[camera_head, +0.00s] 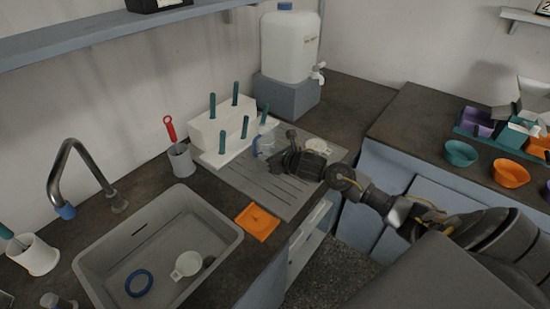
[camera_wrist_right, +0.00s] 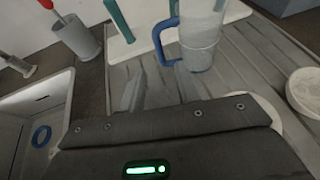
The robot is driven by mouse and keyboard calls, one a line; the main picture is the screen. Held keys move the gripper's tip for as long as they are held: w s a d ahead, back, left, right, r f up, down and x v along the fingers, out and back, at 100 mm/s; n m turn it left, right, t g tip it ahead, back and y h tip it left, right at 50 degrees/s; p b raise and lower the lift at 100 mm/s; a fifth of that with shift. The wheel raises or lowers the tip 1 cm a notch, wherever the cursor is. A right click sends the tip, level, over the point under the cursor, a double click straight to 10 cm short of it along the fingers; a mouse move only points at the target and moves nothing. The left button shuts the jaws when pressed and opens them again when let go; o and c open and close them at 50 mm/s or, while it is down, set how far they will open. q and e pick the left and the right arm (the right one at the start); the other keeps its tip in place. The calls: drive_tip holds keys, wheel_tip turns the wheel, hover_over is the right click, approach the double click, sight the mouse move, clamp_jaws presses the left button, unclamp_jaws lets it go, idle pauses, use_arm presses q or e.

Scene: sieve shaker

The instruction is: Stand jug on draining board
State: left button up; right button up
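The clear jug (camera_head: 264,145) with a blue handle stands upright on the grey grooved draining board (camera_head: 250,182), beside the white peg rack. In the right wrist view the jug (camera_wrist_right: 202,48) is just beyond my gripper, with its handle to the left and its base on the board (camera_wrist_right: 245,75). My right gripper (camera_head: 276,152) is low over the board, close to the jug's right side. Its fingers look spread apart, and nothing shows held between them. The gripper partly covers the jug's lower part in the head view. My left gripper is not in view.
A white rack (camera_head: 222,132) with teal pegs stands behind the board. A white round item (camera_head: 319,146) lies on its right part. An orange dish (camera_head: 257,221) lies in front. The sink (camera_head: 229,238) is at left. A large water container (camera_head: 288,45) stands behind.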

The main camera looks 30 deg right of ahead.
drive_tip(key=v, duration=0.3)
drive_tip(key=shift+s, duration=0.1)
drive_tip(key=shift+a, duration=0.1)
idle(0.4)
